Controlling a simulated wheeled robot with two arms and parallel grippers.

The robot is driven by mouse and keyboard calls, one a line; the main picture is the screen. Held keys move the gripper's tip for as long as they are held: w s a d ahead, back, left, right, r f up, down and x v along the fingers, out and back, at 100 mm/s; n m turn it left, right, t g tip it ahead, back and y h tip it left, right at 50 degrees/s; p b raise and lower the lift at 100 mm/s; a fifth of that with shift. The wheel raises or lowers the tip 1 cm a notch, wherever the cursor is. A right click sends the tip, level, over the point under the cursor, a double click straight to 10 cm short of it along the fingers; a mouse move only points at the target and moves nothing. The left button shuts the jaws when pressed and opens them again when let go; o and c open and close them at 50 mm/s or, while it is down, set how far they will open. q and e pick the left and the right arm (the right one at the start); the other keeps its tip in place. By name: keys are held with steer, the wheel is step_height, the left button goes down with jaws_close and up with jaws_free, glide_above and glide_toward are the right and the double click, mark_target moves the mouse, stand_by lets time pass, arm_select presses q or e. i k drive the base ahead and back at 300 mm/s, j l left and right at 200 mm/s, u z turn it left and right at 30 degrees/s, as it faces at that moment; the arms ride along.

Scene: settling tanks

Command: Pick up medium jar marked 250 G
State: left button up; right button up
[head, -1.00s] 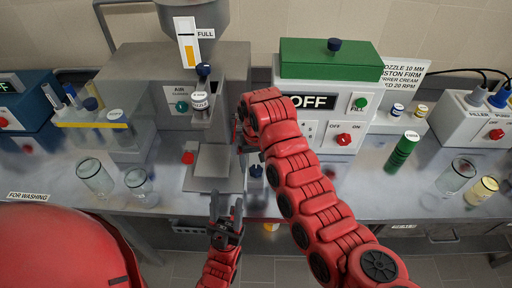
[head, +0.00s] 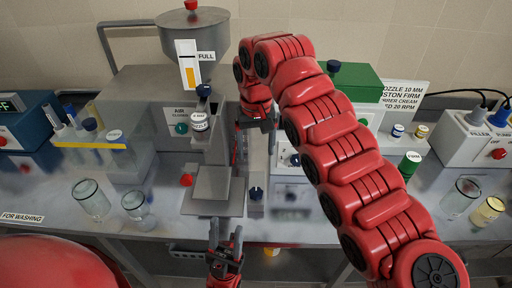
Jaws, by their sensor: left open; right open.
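No "250 G" marking is readable on any jar. Two empty clear glass jars, a left one (head: 92,199) and a slightly smaller one beside it (head: 137,206), stand upright on the left of the bench. Another clear jar (head: 460,197) stands at the far right. My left gripper (head: 226,243) is open and empty at the bench's front edge, right of the two left jars. My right gripper (head: 257,126) is open, pointing down beside the filling machine's column, apart from every jar; its fingers are partly hard to make out.
The filling machine (head: 205,180) with a hopper (head: 193,35) stands at centre left. A green-topped machine (head: 352,82) is largely hidden behind my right arm.

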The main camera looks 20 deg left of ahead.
mark_target(134, 203)
steer(key=k, duration=1)
